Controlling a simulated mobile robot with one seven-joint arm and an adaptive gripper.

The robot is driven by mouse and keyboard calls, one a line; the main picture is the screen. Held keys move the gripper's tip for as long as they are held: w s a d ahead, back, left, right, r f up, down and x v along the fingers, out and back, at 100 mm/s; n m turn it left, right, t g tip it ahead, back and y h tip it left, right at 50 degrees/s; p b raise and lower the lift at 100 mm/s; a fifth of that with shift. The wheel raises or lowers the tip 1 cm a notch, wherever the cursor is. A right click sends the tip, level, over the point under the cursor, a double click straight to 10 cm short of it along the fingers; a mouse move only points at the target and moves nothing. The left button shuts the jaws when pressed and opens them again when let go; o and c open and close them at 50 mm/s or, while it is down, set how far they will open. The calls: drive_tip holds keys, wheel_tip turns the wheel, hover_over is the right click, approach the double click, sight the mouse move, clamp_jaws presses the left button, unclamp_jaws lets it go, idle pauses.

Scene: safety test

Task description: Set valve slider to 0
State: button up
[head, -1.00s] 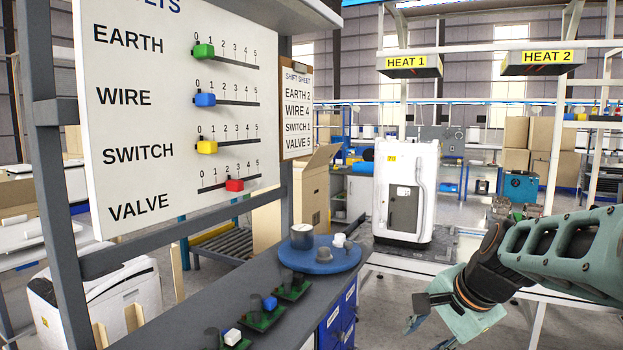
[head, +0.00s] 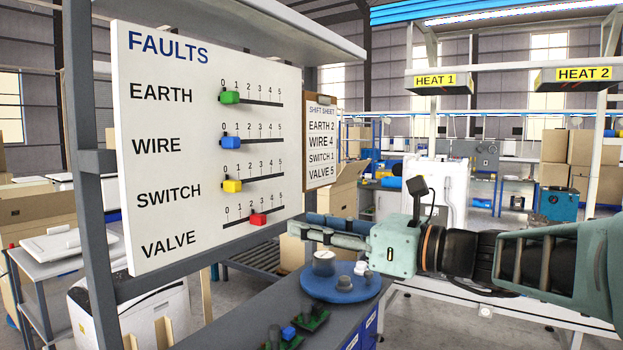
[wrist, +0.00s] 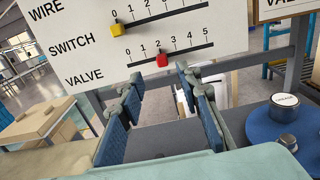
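The red valve slider (head: 258,220) sits on the lowest scale of the white faults board (head: 150,110), at about 2. It also shows in the wrist view (wrist: 162,61), above and beyond my fingertips. My gripper (head: 300,228) is open and empty, its fingers pointing left at the board from the right. In the wrist view the two blue fingers (wrist: 160,95) are spread wide, with nothing between them. The slider is not touched. I cannot tell the exact gap between fingertips and board.
Above are the green earth slider (head: 230,97), blue wire slider (head: 231,142) and yellow switch slider (head: 232,186), near the low ends. A shift sheet (head: 321,145) hangs at right. Below, a blue round tray (head: 340,291) holds a white-topped cylinder (head: 324,263).

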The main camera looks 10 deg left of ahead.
sight(264, 218)
drive_tip(key=x, duration=1)
drive_tip(key=shift+w+f, duration=0.1)
drive_tip(key=shift+f, duration=0.05)
clamp_jaws()
